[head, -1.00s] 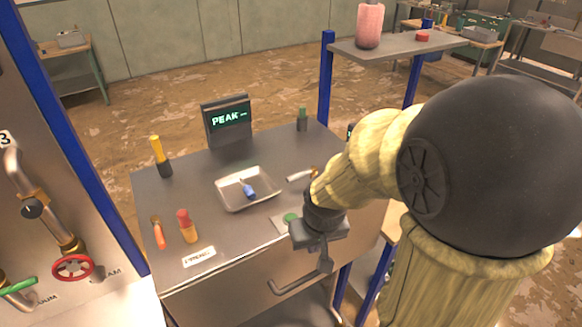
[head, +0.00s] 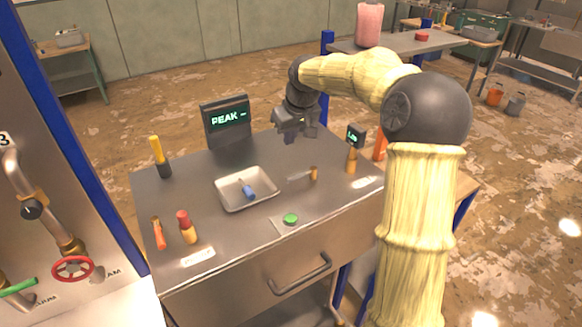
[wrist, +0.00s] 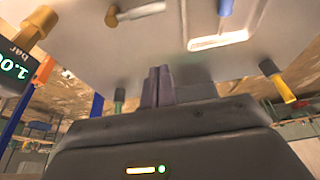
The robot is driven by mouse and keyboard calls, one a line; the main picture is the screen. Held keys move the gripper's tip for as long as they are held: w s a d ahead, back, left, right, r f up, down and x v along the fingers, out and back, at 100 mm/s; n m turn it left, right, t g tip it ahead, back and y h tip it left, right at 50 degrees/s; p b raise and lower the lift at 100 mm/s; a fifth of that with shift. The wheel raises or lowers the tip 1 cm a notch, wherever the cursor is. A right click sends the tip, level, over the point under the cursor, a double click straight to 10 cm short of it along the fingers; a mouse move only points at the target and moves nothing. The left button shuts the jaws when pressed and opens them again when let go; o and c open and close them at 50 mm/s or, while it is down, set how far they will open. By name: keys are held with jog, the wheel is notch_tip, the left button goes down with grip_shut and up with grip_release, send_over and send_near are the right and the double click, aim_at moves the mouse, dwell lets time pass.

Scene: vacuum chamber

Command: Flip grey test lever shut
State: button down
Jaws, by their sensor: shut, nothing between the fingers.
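A short grey lever (head: 299,182) with a brass post (head: 314,174) at its right end lies low over the metal worktop, right of the tray. In the wrist view the lever (wrist: 142,11) and its brass post (wrist: 112,16) show at the top. My gripper (head: 292,138) is above the back of the worktop, behind the lever and apart from it. Its two fingers (wrist: 158,86) are together and empty in the wrist view. I cannot tell from these views whether the lever counts as open or shut.
A tray (head: 229,204) with a blue-handled item, a green button (head: 290,219), a PEAK display (head: 227,121), a yellow-black tool (head: 160,157) and a small bar readout (head: 356,136) stand on the worktop. A blue-posted shelf (head: 400,42) rises behind.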

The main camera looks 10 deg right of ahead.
aim_at(296, 177)
jog(key=p+x, duration=0.3)
jog(key=x, duration=0.7)
jog(key=shift+a+f, duration=0.1)
jog(key=s+p, duration=0.1)
jog(key=s+d, duration=0.1)
jog(key=s, duration=0.1)
jog(key=shift+p, duration=0.4)
jog(key=shift+s+d+f, duration=0.1)
jog(key=shift+s+f, duration=0.2)
jog(key=shift+f, duration=0.05)
jog(key=shift+s, duration=0.1)
